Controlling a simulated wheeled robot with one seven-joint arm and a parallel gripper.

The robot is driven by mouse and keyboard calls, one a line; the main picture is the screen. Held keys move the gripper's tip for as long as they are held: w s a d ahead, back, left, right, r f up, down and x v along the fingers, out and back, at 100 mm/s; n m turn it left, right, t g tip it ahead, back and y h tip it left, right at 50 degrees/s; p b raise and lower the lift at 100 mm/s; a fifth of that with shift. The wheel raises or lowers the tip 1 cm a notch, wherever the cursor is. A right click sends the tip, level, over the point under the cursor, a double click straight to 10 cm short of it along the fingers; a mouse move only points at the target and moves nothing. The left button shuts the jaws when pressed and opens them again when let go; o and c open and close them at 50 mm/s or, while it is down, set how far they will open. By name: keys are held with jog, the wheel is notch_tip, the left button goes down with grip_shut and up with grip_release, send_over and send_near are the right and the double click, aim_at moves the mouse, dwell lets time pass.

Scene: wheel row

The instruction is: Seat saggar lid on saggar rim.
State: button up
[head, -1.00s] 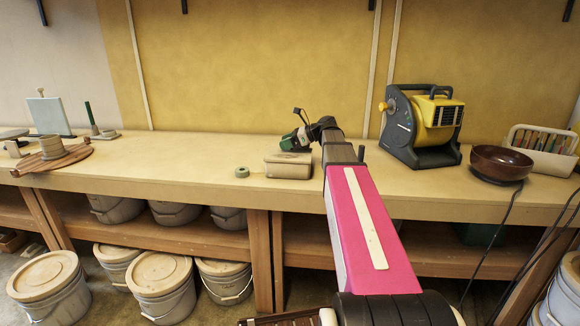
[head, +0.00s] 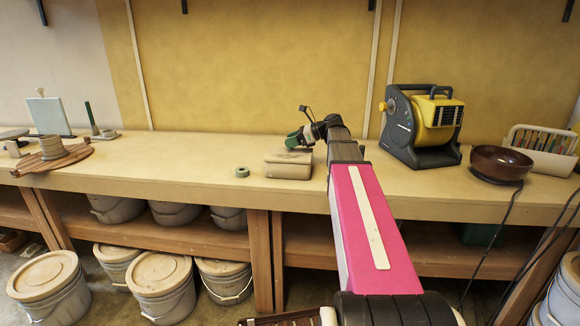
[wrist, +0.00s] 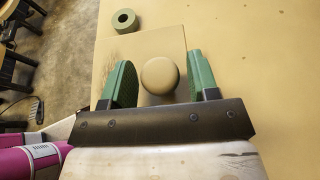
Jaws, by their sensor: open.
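The saggar (head: 287,171) is a tan box on the workbench, a little left of my arm. Its flat lid (head: 283,156) lies on top of it; whether it sits evenly on the rim is too small to tell. In the wrist view the lid (wrist: 142,46) is a tan panel with a round knob (wrist: 160,76). My gripper (head: 297,138), with green fingers, is just above the lid. In the wrist view my gripper (wrist: 161,66) is open, with one finger on each side of the knob and a gap visible on both sides. The saggar's walls are hidden there under the lid.
A small green-grey ring (head: 242,171) lies left of the saggar, close to it. A yellow and black blower (head: 425,125) and a brown bowl (head: 500,163) stand to the right.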

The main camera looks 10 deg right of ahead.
jog(key=shift+s+d+r, duration=0.2)
jog(key=shift+d+r, duration=0.05)
jog(key=shift+d, duration=0.25)
jog(key=o, duration=0.5)
jog(key=shift+o, duration=0.2)
jog(key=o, duration=0.3)
